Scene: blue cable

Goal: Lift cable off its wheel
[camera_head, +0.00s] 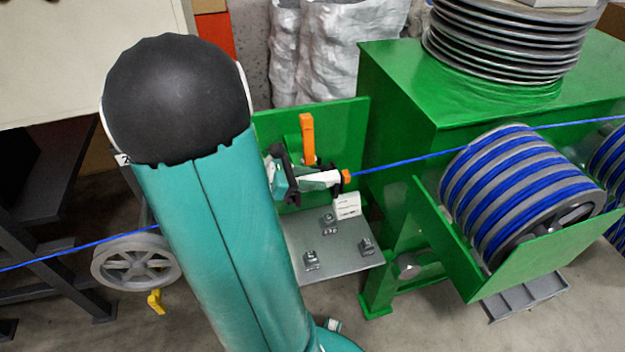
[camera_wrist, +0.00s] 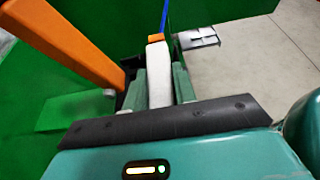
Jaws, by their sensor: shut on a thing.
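The blue cable (camera_head: 410,160) runs from the large drum at right to an orange-tipped white piece (camera_head: 320,179). Blue cable also shows at left (camera_head: 55,258), meeting the upper rim of a grey spoked wheel (camera_head: 137,262). My arm hides the stretch between. My gripper (camera_head: 300,180) is in front of the green plate, far right of that wheel. In the wrist view, the fingers of my gripper (camera_wrist: 158,82) are shut on the white piece (camera_wrist: 158,65), with its orange end and the cable (camera_wrist: 164,16) beyond.
An upright orange lever (camera_head: 307,138) stands close to my gripper and fills the left of the wrist view (camera_wrist: 65,45). A bolted grey plate (camera_head: 335,258) lies below. The green machine (camera_head: 395,100) and cable drum (camera_head: 520,190) occupy the right. A yellow handle (camera_head: 155,302) hangs under the wheel.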

